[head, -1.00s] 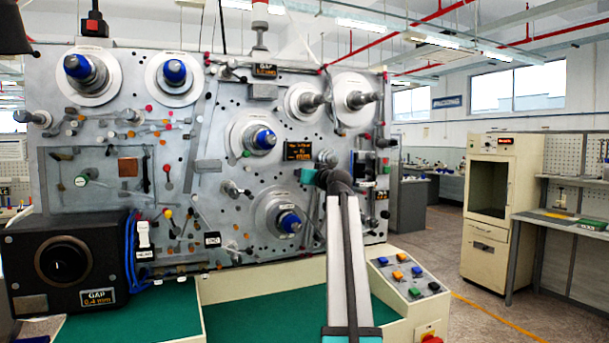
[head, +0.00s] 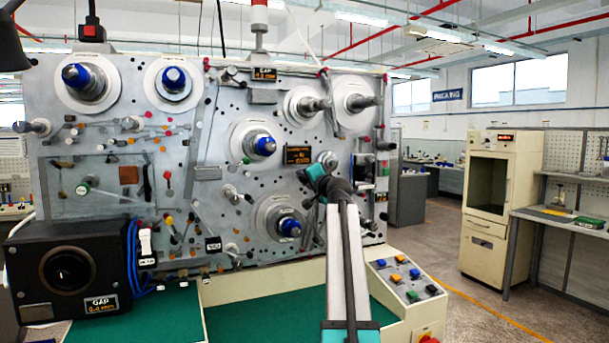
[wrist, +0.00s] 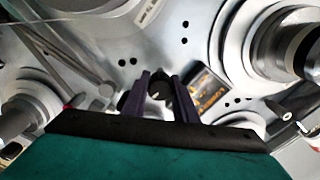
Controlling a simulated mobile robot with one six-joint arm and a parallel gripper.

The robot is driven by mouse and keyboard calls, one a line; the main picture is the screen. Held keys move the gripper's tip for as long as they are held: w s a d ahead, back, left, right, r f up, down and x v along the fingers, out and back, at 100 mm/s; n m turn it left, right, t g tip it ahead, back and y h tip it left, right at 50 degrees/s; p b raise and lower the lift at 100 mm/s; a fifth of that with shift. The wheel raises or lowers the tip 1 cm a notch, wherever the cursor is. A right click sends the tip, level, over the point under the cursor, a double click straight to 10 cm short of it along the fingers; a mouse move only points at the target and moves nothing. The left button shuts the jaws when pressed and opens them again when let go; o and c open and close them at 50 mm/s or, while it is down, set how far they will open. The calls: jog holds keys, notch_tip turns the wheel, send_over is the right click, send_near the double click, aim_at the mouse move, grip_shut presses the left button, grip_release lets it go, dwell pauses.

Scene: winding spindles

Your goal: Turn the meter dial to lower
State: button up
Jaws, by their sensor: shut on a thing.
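The meter dial is a small dark round knob (wrist: 160,90) on the grey panel, seen between my fingers in the wrist view. My gripper (wrist: 160,80) is shut on it, one dark finger on each side. In the head view my gripper (head: 318,177) reaches the panel right of centre, tilted, and its own body hides the knob. A black display with orange text (head: 298,155) sits just left of it. The same display (wrist: 204,95) is right of my fingers in the wrist view, tilted and too blurred to read.
A spool disc with a blue hub (head: 285,222) is below left of my gripper, another (head: 257,145) above left. A grey pulley disc (head: 328,160) is close by. A button console (head: 405,278) stands lower right. The green worktop (head: 265,312) is clear.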

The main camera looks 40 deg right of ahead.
jog(key=shift+m+p, duration=1.15)
jog(key=shift+m, duration=0.85)
jog(key=o, duration=1.1)
jog(key=shift+c, duration=0.2)
jog(key=shift+s, duration=0.1)
jog(key=b+v, duration=0.2)
jog(key=v, duration=1.1)
jog(key=shift+s, duration=0.3)
jog(key=shift+a+f, duration=0.15)
